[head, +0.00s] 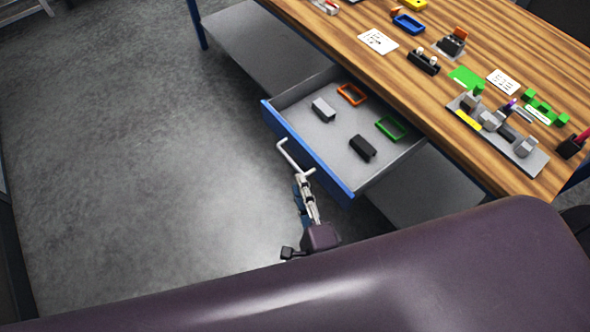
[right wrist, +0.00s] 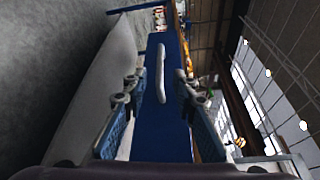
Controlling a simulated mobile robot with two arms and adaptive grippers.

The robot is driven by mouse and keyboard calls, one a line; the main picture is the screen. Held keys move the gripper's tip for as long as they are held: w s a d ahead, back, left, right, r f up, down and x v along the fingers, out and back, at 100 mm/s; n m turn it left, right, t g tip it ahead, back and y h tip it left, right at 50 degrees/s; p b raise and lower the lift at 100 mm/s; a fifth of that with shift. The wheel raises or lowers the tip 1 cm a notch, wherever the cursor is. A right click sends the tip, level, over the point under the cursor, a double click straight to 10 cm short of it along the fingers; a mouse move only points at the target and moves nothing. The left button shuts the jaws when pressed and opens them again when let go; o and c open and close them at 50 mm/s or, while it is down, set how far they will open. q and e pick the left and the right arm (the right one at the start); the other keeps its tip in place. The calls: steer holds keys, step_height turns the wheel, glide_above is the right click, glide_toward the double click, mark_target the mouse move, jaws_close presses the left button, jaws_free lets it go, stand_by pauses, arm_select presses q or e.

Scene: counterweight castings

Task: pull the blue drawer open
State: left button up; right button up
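The blue drawer (head: 312,152) stands pulled out from under the wooden table, with its grey inside showing. Its pale bar handle (head: 291,157) sticks out from the blue front. My right gripper (head: 304,180) is at the near end of the handle in the head view. In the right wrist view the blue drawer front (right wrist: 160,125) is straight ahead and the handle (right wrist: 161,72) shows between the spread fingers of my right gripper (right wrist: 157,82). The fingers are apart and I see no contact with the handle. My left gripper is not in view.
The drawer holds a grey block (head: 323,109), a black block (head: 362,148), an orange frame (head: 352,94) and a green frame (head: 392,128). The wooden table (head: 440,110) carries several small parts and cards. The grey floor (head: 130,150) left of the drawer is clear.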

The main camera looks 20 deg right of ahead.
steer(key=shift+s+r, duration=0.15)
steer(key=shift+s, duration=1.35)
steer(key=s+f+n+g+y, duration=0.1)
steer(key=s+f+n+g, duration=0.3)
steer(key=f, duration=0.6)
steer(key=s+d+f+n+g+y, duration=0.1)
steer(key=s+f+n+g, duration=0.15)
steer(key=f+n, duration=0.5)
steer(key=s+f+n+g+y, duration=0.1)
steer(key=s+f+n+g, duration=0.2)
steer(key=f, duration=0.9)
steer(key=s+d+f+n+g+h, duration=0.1)
steer(key=s+d+f+n+g, duration=0.1)
steer(key=s+d+f, duration=0.2)
steer(key=s+d+f+n+g+h, duration=0.1)
steer(key=s+d+f+n+g, duration=0.1)
steer(key=s, duration=0.7)
steer(key=s+d+f+n+g+h, duration=0.1)
steer(key=s+d+f+n+g, duration=0.1)
steer(key=s+d+f+n, duration=0.2)
step_height(320, 180, down, 3)
steer(key=s+d, duration=0.1)
steer(key=s, duration=0.1)
steer(key=shift+s+d, duration=0.3)
steer(key=shift+d, duration=0.05)
steer(key=shift+g, duration=0.25)
